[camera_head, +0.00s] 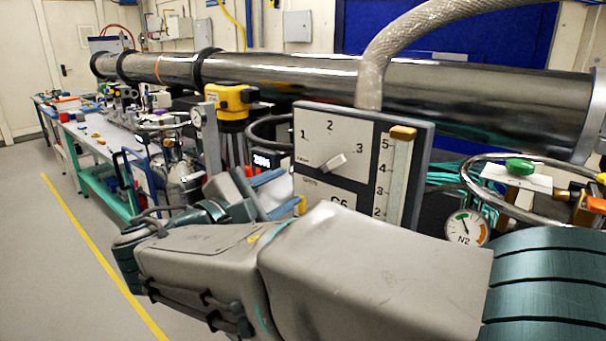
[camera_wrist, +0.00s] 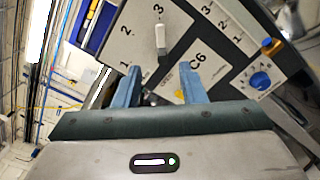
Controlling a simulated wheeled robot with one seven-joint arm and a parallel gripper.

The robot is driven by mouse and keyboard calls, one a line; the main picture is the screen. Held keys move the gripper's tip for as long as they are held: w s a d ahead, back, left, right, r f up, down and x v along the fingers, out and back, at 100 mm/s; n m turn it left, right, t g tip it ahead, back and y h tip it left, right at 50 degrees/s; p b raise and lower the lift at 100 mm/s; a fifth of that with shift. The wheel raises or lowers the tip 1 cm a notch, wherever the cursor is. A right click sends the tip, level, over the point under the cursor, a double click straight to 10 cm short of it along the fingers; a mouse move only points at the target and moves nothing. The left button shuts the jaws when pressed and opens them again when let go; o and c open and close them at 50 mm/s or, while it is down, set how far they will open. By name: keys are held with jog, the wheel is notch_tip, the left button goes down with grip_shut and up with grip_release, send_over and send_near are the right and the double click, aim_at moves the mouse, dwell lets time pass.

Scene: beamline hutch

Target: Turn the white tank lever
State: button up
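The white lever (camera_head: 332,163) sits on the face of a pale panel (camera_head: 309,166) marked 1, 2 and 3. Its white end points about toward the 3. In the wrist view the lever (camera_wrist: 160,36) stands just beyond my fingertips, roughly in line with the gap between them. My gripper (camera_wrist: 160,68) is open, with its blue fingers on either side of the gap and nothing between them. In the head view my gripper (camera_head: 278,188) is at the panel's left edge, and my forearm hides the panel's lower part. The fingers look apart from the lever.
A gauge strip (camera_head: 394,175) with an orange top is on the panel's right side. An N2 dial (camera_head: 466,228) is at right. A steel pipe (camera_head: 290,78) runs behind. The left floor is clear.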

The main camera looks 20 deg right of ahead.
aim_at(334, 162)
jog(key=p+x, duration=0.1)
jog(key=x, duration=1.2)
jog(key=shift+w+d+r, duration=0.1)
jog(key=shift+w+d, duration=0.05)
jog(key=shift+d, duration=0.1)
jog(key=shift+p, duration=0.3)
grip_shut()
